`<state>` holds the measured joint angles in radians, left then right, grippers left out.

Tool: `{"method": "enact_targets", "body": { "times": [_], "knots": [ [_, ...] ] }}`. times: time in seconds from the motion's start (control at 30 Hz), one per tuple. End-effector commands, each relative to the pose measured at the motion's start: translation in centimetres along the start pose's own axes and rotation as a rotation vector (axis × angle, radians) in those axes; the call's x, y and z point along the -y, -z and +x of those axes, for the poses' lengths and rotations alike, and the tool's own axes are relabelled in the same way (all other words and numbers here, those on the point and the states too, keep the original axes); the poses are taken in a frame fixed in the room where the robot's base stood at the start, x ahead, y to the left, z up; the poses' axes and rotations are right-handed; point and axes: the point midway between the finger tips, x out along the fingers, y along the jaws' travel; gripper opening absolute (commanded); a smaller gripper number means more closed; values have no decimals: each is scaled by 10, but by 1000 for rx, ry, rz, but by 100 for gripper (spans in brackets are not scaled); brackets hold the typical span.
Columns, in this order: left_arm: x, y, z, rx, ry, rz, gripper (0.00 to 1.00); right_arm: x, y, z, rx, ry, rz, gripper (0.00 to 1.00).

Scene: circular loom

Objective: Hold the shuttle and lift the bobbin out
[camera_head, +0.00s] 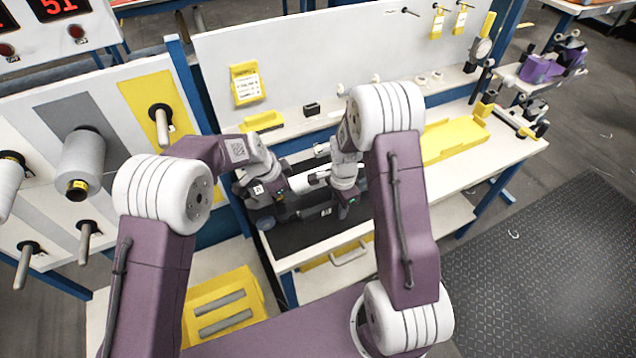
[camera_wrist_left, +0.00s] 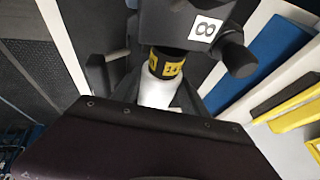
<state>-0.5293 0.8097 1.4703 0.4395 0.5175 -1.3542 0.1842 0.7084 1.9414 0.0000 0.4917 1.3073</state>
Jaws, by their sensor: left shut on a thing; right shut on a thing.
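The dark shuttle (camera_head: 316,212) lies on the dark part of the workbench, partly hidden by my grippers. My right gripper (camera_head: 346,203) comes down over its right part and is shut on it. The white bobbin (camera_head: 317,177) shows in part between my two wrists. In the left wrist view a white bobbin body with a yellow-and-black band (camera_wrist_left: 166,68) stands in front of my left gripper (camera_wrist_left: 150,88), beside a black part marked 8. My left gripper is shut on the bobbin; the finger contact is mostly hidden. I cannot tell whether the bobbin is clear of the shuttle.
A yellow tray (camera_head: 455,140) stands on the right of the white workbench (camera_head: 490,158). A small black block (camera_head: 312,108) stands near the back panel. A rack on the left holds a grey spool (camera_head: 82,160). A yellow bin with grey rods (camera_head: 250,282) sits low in front.

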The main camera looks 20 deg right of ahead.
Motion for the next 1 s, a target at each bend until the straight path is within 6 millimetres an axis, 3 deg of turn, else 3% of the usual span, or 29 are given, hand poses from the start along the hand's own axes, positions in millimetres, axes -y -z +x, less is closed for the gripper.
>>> {"method": "enact_targets", "body": {
  "times": [0.17, 1.0],
  "knots": [
    [3, 4, -8, -3, 4, -1, 0, 0, 0, 1, 0, -1, -2, 0],
    [21, 38, -92, -3, 4, -1, 0, 0, 0, 1, 0, -1, -2, 0]
  ]
}}
